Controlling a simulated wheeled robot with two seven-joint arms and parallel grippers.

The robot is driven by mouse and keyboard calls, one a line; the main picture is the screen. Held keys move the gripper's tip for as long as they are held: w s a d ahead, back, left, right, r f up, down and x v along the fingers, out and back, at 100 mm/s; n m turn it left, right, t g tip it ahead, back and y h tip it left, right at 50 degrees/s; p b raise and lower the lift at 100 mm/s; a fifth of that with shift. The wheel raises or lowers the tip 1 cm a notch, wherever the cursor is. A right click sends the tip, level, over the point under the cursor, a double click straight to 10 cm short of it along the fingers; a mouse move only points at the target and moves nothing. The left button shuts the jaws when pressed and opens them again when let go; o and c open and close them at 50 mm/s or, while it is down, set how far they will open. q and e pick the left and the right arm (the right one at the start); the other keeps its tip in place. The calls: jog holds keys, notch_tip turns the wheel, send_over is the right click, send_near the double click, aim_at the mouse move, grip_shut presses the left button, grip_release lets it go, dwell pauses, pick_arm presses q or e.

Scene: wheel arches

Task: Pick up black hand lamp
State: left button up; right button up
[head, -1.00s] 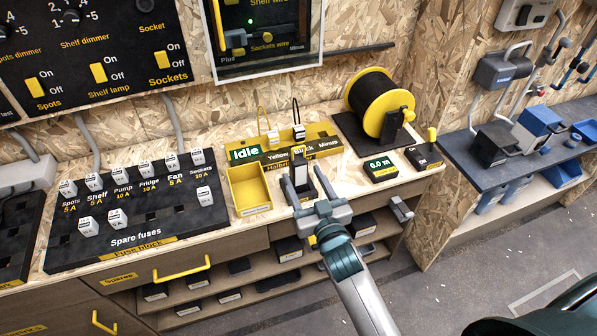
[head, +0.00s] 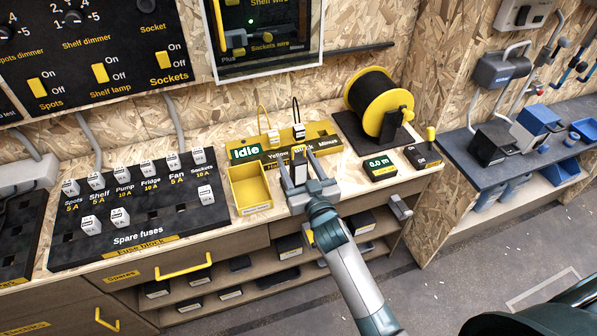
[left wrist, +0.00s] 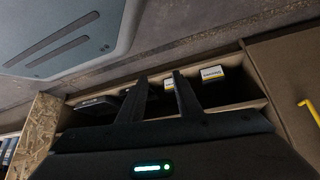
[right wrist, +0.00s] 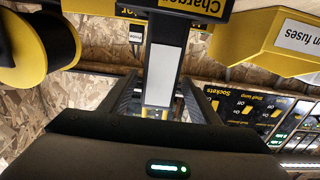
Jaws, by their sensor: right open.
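The black hand lamp (head: 299,174), with a pale front panel, stands upright at the yellow-labelled charger (head: 287,160) on the bench. It also shows in the right wrist view (right wrist: 165,72), where its pale panel hangs between my fingers. My right gripper (head: 299,163) is open, with one finger on each side of the lamp. I cannot tell whether the fingers touch it. In the left wrist view my left gripper (left wrist: 161,80) is open and empty, facing the shelves under the bench. It is outside the head view.
A yellow bin (head: 250,188) stands just left of the lamp. The fuse block (head: 140,222) lies farther left. A yellow cable reel (head: 372,105) and a 0.0 m display (head: 380,167) are on the right. Shelves with small boxes (left wrist: 210,74) are below the bench.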

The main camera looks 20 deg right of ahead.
jog(key=w, duration=0.3)
jog(key=shift+f, duration=0.1)
jog(key=shift+w, duration=0.2)
pick_arm(q)
jog(key=shift+g, duration=0.5)
jog(key=s, duration=0.1)
jog(key=s+a+f, duration=0.1)
jog(key=s+a, duration=0.1)
jog(key=shift+s+f, duration=0.25)
jog(key=shift+f, duration=0.15)
jog(key=shift+d, duration=0.1)
pick_arm(e)
jog(key=shift+c, duration=0.9)
pick_arm(q)
jog(key=shift+w+d+r, duration=0.25)
jog(key=shift+w+d, duration=0.15)
pick_arm(e)
jog(key=c, duration=1.1)
pick_arm(q)
jog(key=shift+s, duration=0.1)
